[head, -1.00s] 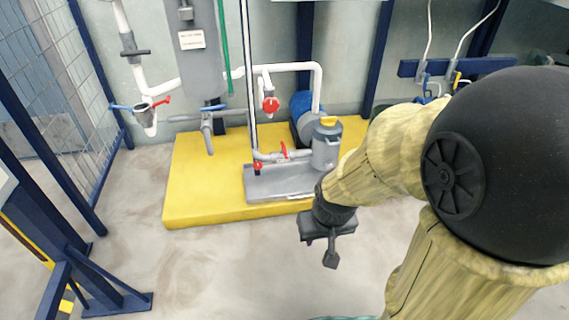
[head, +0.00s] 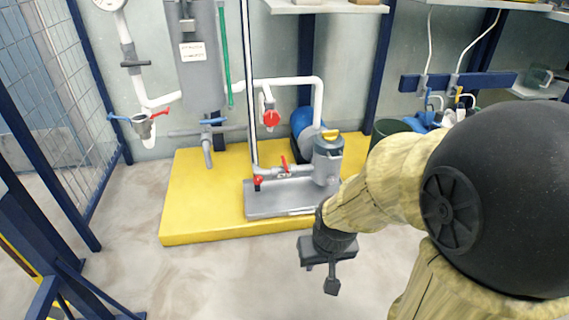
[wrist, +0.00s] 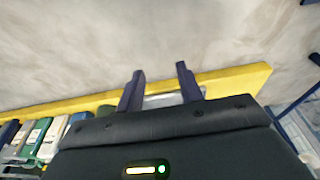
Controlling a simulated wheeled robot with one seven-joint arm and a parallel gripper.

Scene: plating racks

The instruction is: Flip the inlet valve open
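Several valve handles show in the head view, and I cannot tell for sure which one is the inlet valve. A small red lever (head: 284,164) stands tilted upright on the grey pipe leading into the pump (head: 327,158). A red knob (head: 258,181) sits at the left end of that pipe, and a red round handle (head: 271,118) is on the white pipe above. My gripper (head: 331,284) hangs in front of the yellow platform, to the right of and nearer than these valves, touching none. In the wrist view its two fingers (wrist: 160,70) are apart with nothing between them.
The pump stands on a grey tray (head: 265,208) on the yellow platform (head: 200,225). A blue handle (head: 213,121) and a funnel fitting (head: 142,124) with red and blue levers are at left. A mesh fence (head: 55,110) borders the left. The floor in front is clear.

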